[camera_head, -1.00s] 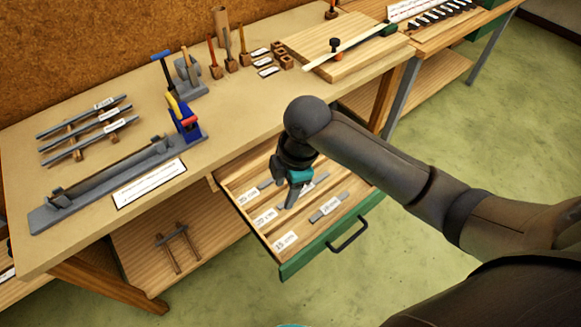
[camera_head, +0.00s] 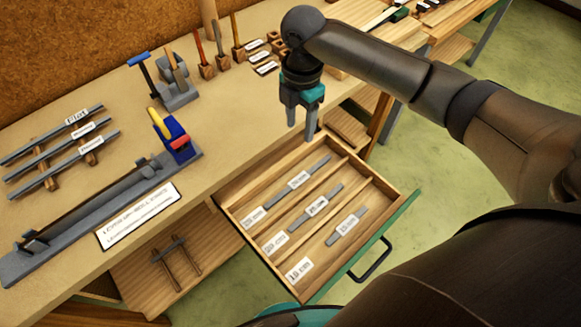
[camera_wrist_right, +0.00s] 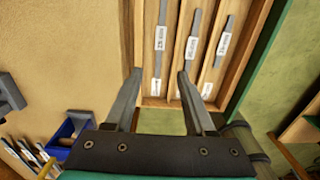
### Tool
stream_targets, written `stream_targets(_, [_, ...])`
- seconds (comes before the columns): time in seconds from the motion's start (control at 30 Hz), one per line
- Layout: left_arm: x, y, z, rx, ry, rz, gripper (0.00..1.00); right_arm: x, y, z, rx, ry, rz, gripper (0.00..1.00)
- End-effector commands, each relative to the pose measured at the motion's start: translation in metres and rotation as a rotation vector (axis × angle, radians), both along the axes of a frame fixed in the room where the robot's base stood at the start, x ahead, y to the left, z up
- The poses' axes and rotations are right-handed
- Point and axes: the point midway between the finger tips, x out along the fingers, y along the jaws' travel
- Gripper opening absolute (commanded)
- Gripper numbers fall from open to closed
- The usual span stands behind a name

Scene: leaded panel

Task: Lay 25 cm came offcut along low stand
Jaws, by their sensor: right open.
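An open drawer (camera_head: 228,205) holds three grey came strips in separate lanes. The back strip (camera_head: 320,165) lies nearest the bench, the middle strip (camera_head: 334,190) is shorter, and the front strip (camera_head: 360,213) is shortest. My right gripper (camera_head: 301,128) is open and empty, above the drawer's back edge. I cannot tell which support is the low stand. My left gripper is out of view.
A long grey channel fixture (camera_head: 95,215) with a blue block (camera_head: 178,142) lies on the bench (camera_head: 225,150). Several grey strips rest on wooden supports (camera_head: 90,158) at the left. Upright tools (camera_head: 202,52) stand behind. A small two-legged object (camera_head: 175,262) lies on the lower shelf.

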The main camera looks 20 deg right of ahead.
Motion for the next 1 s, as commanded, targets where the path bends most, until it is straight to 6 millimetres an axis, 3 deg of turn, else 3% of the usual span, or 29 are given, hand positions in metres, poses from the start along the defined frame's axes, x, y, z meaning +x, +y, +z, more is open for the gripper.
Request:
stream_targets(0.03, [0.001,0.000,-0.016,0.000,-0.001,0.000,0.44,0.000,0.000,-0.017,0.000,0.001,0.000,0.55])
stream_targets(0.17, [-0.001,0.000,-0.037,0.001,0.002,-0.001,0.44,-0.001,0.000,-0.037,0.000,0.000,0.000,0.55])
stream_targets(0.33, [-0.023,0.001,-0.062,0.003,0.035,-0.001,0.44,-0.001,0.000,-0.061,0.000,-0.001,0.000,0.55])
stream_targets(0.57, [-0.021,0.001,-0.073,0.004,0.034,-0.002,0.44,-0.001,0.000,-0.076,0.001,0.000,-0.001,0.55])
stream_targets(1.0, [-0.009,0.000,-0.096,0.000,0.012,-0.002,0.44,-0.002,0.000,-0.159,0.001,0.001,-0.001,0.55])
